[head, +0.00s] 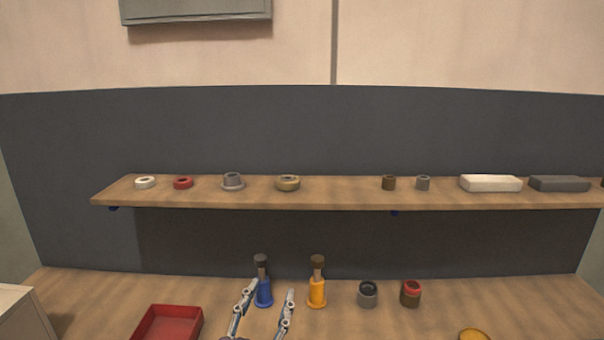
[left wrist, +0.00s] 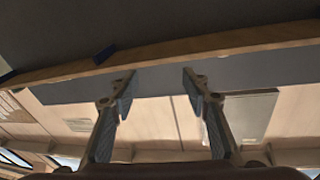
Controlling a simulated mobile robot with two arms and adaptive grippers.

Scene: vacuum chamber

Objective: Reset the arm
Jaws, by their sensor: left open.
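My left gripper (head: 270,295) is open and empty at the bottom middle of the head view, with its fingers pointing up and apart. It appears in front of a blue bottle-like piece (head: 264,292) with a dark top, and I cannot tell the gap between them. In the left wrist view both fingers of the left gripper (left wrist: 160,78) show, spread wide with nothing between them. Beyond them are the underside of the wooden shelf and the wall. My right gripper is not in view.
A wooden shelf (head: 340,192) holds several rings, small cylinders and two blocks. On the table stand an orange bottle-like piece (head: 317,287), a grey cup (head: 367,294) and a brown-red cup (head: 410,294). A red tray (head: 166,325) lies at front left. A yellow round thing (head: 473,335) is at the front right.

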